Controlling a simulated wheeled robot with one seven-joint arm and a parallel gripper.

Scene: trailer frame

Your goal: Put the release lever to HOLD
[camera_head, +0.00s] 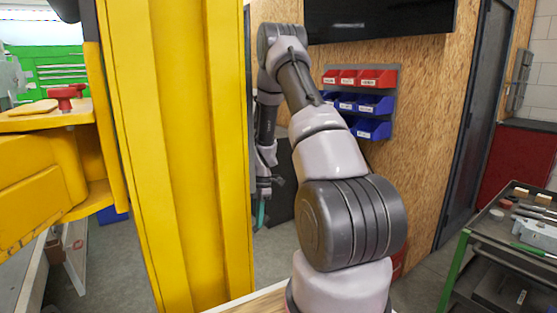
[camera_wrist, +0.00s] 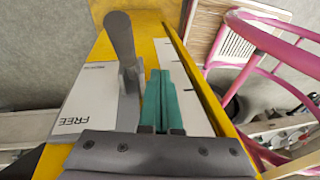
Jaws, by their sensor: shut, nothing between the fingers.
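The release lever (camera_wrist: 121,45) is a grey handle with a rounded end. It rises from a grey bracket on a yellow beam (camera_wrist: 147,27) in the wrist view. A white plate (camera_wrist: 82,100) beside it reads FREE at its near end; a smaller marking near the lever is too blurred to read. My gripper (camera_wrist: 161,77) has teal fingers shut together, empty, just to the right of the lever, with a narrow gap at the bracket. In the head view my gripper (camera_head: 260,214) hangs low behind the yellow post; the lever is not visible there.
A large yellow post (camera_head: 185,150) stands left of my arm in the head view. Pink tubing (camera_wrist: 270,45) lies right of the beam in the wrist view. A tool cart (camera_head: 510,240) stands at the right, and red and blue bins (camera_head: 360,78) hang on the wall.

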